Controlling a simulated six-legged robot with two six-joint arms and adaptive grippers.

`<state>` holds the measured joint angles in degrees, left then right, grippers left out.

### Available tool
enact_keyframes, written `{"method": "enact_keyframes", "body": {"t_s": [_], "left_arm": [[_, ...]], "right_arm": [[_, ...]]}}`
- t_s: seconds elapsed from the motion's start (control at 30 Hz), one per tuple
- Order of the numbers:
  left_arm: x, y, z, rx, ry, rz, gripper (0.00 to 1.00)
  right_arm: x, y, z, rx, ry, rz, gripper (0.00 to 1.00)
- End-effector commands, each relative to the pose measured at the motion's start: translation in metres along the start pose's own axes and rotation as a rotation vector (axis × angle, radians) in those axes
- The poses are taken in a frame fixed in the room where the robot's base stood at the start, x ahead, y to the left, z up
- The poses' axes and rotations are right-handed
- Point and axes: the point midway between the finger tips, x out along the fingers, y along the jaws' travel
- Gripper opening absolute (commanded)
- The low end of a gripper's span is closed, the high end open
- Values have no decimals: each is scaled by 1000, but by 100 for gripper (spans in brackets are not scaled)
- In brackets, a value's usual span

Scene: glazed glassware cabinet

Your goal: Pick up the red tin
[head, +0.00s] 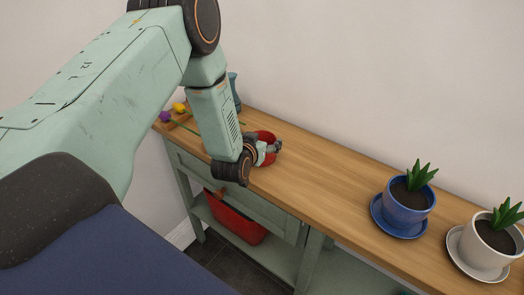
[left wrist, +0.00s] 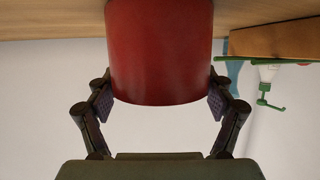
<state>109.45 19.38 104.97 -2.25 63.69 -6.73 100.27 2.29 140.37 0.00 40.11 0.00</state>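The red tin (head: 267,134) stands on the wooden top of the sideboard, partly hidden by my left gripper (head: 268,150). In the left wrist view the tin (left wrist: 160,50) is a plain, dark red cylinder between the two fingers, with its far part cut off by the frame's upper edge. The finger pads of my left gripper (left wrist: 161,103) lie against the tin's two sides, near one end of it. I see no clear gap between pads and tin. I cannot tell whether the tin is lifted. My right gripper is not in view.
A blue potted plant (head: 408,200) and a white one (head: 493,240) stand at the right. A red crate (head: 232,220) sits below. The wooden top (head: 320,180) between is clear.

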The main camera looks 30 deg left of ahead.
Motion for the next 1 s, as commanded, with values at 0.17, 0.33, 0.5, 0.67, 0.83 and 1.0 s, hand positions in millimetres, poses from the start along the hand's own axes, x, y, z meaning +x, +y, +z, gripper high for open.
{"method": "enact_keyframes", "body": {"t_s": [0.17, 0.33, 0.5, 0.67, 0.83, 1.0], "left_arm": [[1, 1, 0, 0, -1, 0, 62], [2, 1, 0, 0, -1, 0, 48], [1, 1, 0, 0, -1, 0, 48], [0, 1, -5, -1, 0, 0, 48], [-8, 0, -25, -3, 3, 0, 48], [-21, 0, -56, -4, 4, 0, 48]], "right_arm": [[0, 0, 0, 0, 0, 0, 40], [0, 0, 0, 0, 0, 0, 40], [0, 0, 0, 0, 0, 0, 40], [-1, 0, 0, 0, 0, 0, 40], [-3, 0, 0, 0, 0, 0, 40], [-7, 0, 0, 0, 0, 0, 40]]}}
